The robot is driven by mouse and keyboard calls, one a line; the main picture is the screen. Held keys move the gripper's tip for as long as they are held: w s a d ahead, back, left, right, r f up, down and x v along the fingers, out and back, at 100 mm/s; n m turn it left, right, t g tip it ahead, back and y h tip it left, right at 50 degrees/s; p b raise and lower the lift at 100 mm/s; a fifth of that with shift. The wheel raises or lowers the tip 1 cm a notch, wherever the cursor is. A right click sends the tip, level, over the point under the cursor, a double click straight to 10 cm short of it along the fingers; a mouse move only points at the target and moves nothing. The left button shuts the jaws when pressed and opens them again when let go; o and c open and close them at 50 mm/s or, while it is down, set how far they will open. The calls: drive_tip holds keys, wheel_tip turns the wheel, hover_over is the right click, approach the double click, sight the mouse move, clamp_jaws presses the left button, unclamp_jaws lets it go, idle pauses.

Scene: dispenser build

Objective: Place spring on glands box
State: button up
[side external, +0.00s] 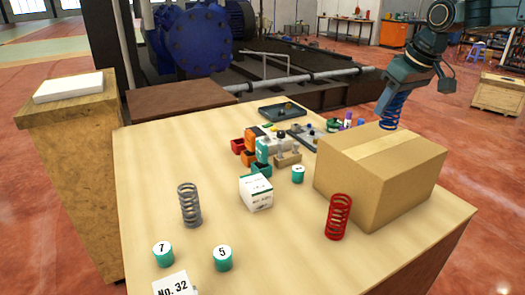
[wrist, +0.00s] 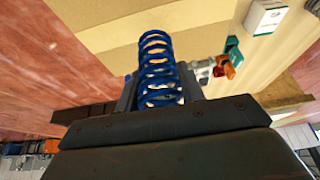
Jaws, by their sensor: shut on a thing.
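A blue spring (side external: 393,108) is held upright, slightly tilted, in my gripper (side external: 398,93). Its lower end is at the far top edge of a closed cardboard box (side external: 352,178); I cannot tell whether it touches. In the wrist view the blue spring (wrist: 157,55) sits between the two fingers of my gripper (wrist: 159,88), with the cardboard box's tan surface (wrist: 215,40) beyond it. A small white box (side external: 256,191) with a printed label stands left of the cardboard box. No readable label tells me which box is the glands box.
A red spring (side external: 339,217) stands before the cardboard box, and a grey spring (side external: 189,205) stands at left. Green-sided cylinders marked 7 (side external: 162,254) and 5 (side external: 222,258) are in front. Small coloured bins (side external: 250,155) and a dark tray (side external: 283,112) lie behind.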

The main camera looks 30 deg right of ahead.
sight(387, 119)
drive_tip(key=shift+f, duration=1.95)
drive_tip(key=shift+f, duration=0.15)
drive_tip(key=o, duration=1)
drive_tip(key=v, duration=1.2)
drive_tip(key=shift+s, duration=0.1)
